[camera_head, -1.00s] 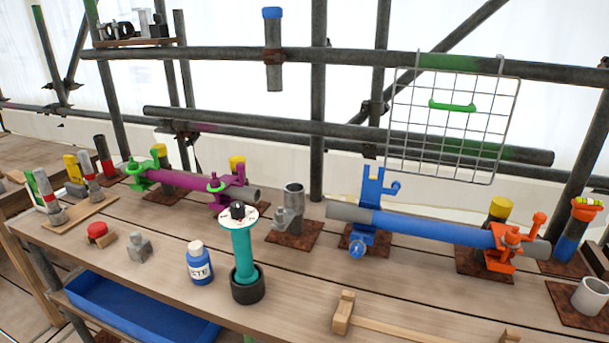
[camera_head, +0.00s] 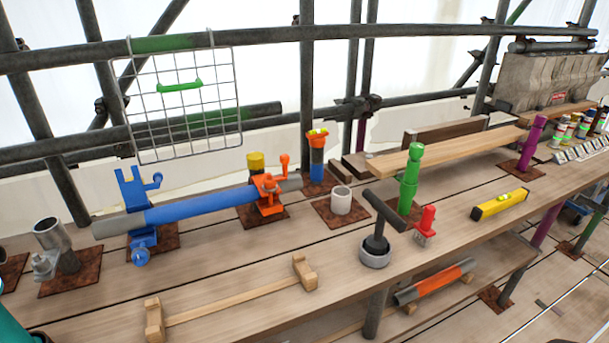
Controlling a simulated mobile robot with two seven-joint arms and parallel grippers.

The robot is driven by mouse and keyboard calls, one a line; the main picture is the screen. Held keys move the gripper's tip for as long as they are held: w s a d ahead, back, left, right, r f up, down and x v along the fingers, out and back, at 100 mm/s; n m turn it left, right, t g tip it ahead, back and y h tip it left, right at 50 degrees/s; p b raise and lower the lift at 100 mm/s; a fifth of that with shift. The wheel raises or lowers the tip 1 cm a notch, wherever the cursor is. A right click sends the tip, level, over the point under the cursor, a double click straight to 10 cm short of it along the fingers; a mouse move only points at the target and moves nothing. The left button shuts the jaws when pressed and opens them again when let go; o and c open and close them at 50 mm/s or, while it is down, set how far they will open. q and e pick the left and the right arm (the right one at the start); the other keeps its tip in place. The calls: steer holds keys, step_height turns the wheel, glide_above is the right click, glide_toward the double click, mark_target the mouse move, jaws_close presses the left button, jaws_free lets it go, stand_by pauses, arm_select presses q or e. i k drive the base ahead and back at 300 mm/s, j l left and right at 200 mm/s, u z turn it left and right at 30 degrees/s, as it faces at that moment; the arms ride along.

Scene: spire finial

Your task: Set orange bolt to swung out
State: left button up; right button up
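An orange coupler (camera_head: 267,190) is clamped around the right end of a horizontal blue tube (camera_head: 200,207) on the bench. The orange bolt (camera_head: 284,163) appears to be the upright, round-headed piece at the coupler's right side. It stands up above the tube; its exact seating is too small to tell. A blue coupler (camera_head: 137,205) holds the tube's grey left part, with an arm sticking out at its upper right.
A wooden rack (camera_head: 235,295) lies along the bench front. A grey cup (camera_head: 341,200), a black-handled tool in a grey ring (camera_head: 376,245), a green post (camera_head: 409,180) and a red brush (camera_head: 426,222) stand to the right. A wire grid (camera_head: 180,100) hangs behind the tube.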

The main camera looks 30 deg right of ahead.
mark_target(269, 175)
steer(key=z, duration=0.9)
